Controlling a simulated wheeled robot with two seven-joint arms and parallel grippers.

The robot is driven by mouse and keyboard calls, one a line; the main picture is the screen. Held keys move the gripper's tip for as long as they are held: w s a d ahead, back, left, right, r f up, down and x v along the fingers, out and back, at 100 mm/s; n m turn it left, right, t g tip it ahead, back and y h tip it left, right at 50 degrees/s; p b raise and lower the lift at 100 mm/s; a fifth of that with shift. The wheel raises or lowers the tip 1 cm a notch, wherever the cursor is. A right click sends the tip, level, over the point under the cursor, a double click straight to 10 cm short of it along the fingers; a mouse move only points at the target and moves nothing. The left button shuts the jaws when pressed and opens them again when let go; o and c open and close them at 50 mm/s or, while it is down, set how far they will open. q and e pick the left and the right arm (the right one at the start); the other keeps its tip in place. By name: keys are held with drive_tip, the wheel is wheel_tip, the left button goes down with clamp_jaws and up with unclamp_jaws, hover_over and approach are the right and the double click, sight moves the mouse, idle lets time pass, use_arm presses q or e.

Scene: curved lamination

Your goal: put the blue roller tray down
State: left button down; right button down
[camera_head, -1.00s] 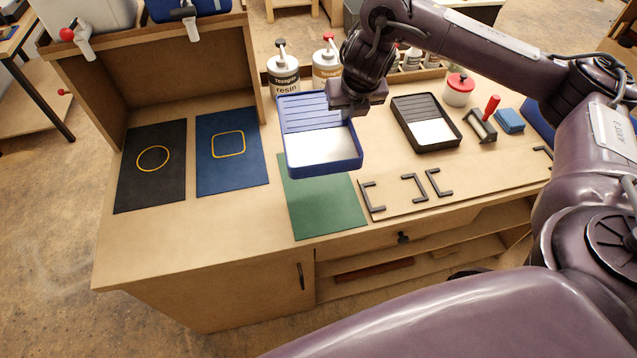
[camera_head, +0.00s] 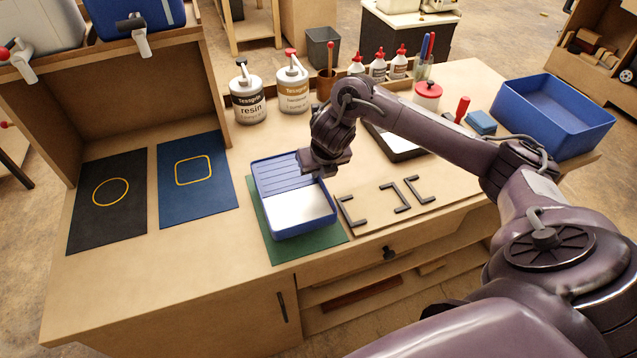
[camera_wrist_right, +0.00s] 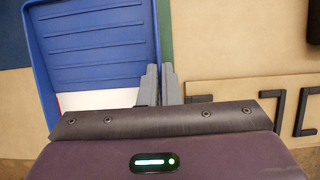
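The blue roller tray (camera_head: 297,205), with a ribbed slope and a white flat part, is level over the green mat (camera_head: 297,248). It looks down on the mat or very close to it; I cannot tell if it touches. My right gripper (camera_head: 318,172) is at the tray's right side wall. In the right wrist view the two grey fingers (camera_wrist_right: 160,85) straddle the right wall of the tray (camera_wrist_right: 95,45), close together and shut on it. The fingertips are mostly hidden in the head view. My left gripper is not in view.
A blue mat (camera_head: 195,205) and a black mat (camera_head: 108,225) lie to the left. A board with dark brackets (camera_head: 393,210) is right of the tray. A dark tray (camera_head: 403,152) lies behind my arm. Resin bottles (camera_head: 248,100) stand behind. A blue bin (camera_head: 553,120) is at the far right.

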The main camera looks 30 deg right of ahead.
sight(319, 181)
wheel_tip(319, 181, down, 4)
drive_tip(key=shift+r, duration=0.1)
drive_tip(key=c, duration=1.6)
unclamp_jaws()
drive_tip(key=shift+c, duration=0.2)
drive_tip(key=v, duration=0.4)
drive_tip(key=shift+r, duration=0.35)
drive_tip(key=p+v, duration=0.2)
drive_tip(key=v, duration=0.4)
drive_tip(key=shift+s+r+p, duration=0.15)
drive_tip(key=shift+r+p, duration=0.15)
drive_tip(key=shift+p, duration=0.05)
drive_tip(key=shift+s+r, duration=0.3)
drive_tip(key=shift+r, duration=0.05)
drive_tip(key=shift+a, duration=0.15)
